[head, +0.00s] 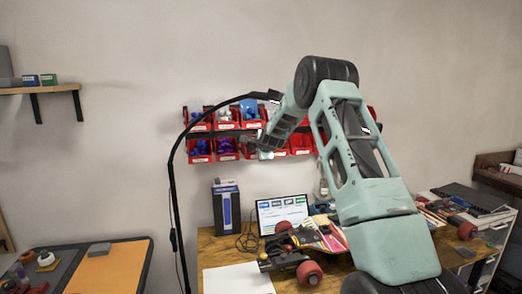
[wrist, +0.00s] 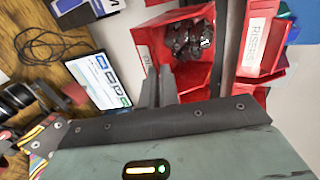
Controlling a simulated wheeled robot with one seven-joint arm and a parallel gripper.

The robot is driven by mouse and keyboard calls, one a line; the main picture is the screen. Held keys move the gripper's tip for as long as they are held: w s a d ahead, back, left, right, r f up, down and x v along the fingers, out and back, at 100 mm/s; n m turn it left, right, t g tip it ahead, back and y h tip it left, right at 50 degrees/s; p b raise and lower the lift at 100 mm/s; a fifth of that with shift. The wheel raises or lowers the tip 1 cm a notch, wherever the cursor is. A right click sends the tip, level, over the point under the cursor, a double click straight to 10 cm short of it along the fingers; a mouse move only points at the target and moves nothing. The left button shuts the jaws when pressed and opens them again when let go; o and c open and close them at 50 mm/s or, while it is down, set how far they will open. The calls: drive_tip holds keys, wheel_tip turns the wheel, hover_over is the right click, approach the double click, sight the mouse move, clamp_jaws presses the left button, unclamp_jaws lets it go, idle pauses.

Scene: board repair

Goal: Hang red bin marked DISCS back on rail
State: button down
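The red bin (wrist: 143,36) holds dark, shiny pieces and shows in the wrist view. Its pale front label is mostly hidden; only what looks like a D shows. My gripper (wrist: 158,76) has its two grey fingers close together across the bin's front wall, one outside and one inside, and appears shut on it. The grey rail (wrist: 226,50) runs just beside the bin's back; I cannot tell whether the bin is hooked on it. In the head view my gripper (head: 262,146) is in front of the lower bin row, and the held bin is largely hidden.
Red bins (head: 198,158) hang in two rows on the wall. A bin marked RISERS (wrist: 255,42) is close above the held one. A black lamp arm (head: 172,190) curves up on the left. A monitor (head: 283,214), a blue-fronted box (head: 227,208) and skateboard parts crowd the bench below.

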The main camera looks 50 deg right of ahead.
sight(255, 147)
drive_tip(key=shift+w+d+p, duration=0.45)
drive_tip(key=shift+w+p, duration=0.15)
drive_tip(key=shift+w, duration=0.15)
drive_tip(key=shift+w+d+p, duration=0.4)
drive_tip(key=shift+w+p, duration=0.2)
drive_tip(key=shift+w, duration=0.1)
drive_tip(key=shift+f+b, duration=0.25)
drive_tip(key=shift+b, duration=0.2)
drive_tip(key=shift+w+d+p, duration=0.6)
drive_tip(key=shift+w+p, duration=0.05)
drive_tip(key=shift+w, duration=0.3)
drive_tip(key=shift+w+d+p, duration=0.6)
drive_tip(key=shift+w, duration=0.35)
drive_tip(key=shift+f+b, duration=0.75)
drive_tip(key=shift+b, duration=0.15)
idle(1.1)
idle(0.4)
drive_tip(key=c, duration=1.6)
unclamp_jaws()
